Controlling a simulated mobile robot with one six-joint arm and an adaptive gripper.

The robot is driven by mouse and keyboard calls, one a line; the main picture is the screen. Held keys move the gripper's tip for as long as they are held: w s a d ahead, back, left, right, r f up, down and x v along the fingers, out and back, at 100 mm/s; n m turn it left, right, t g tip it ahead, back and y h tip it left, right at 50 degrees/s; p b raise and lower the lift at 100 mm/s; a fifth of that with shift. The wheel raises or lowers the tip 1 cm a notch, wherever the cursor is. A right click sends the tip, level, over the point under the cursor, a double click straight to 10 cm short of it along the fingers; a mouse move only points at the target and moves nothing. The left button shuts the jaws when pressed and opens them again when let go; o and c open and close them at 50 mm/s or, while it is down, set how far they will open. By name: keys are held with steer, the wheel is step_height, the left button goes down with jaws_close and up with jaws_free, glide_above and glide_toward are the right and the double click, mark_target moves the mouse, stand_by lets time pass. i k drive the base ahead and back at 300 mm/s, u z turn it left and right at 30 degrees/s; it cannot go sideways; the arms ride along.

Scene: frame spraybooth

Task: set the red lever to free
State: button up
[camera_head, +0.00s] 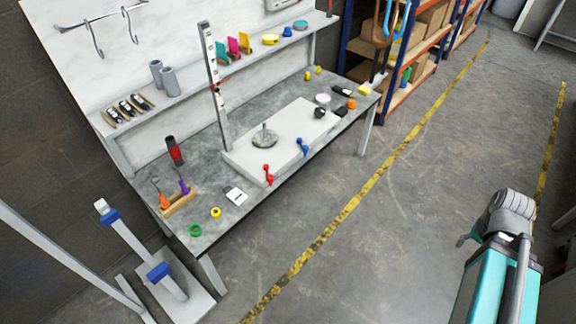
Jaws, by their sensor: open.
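The small red lever (268,174) is at the front edge of the pale raised slab (240,158) on the workbench. It stands at a slight tilt, with a knob at its lower end. Any markings for its positions are too small to read. My gripper (466,239) shows only in part at the right, at the end of my grey arm over the floor. It is open, far from the lever, with nothing seen in it. Most of its fingers are hidden.
A similar blue lever (302,147) is farther right on the slab. A round metal fixture (265,137) sits behind the levers, and an upright ruled post (214,85) stands at the slab's left. A white card (236,196) lies nearby. Open floor (390,225) separates me from the bench.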

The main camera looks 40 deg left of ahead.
mark_target(269, 178)
steer(key=u, duration=0.3)
steer(key=i, duration=1)
steer(key=u, duration=0.85)
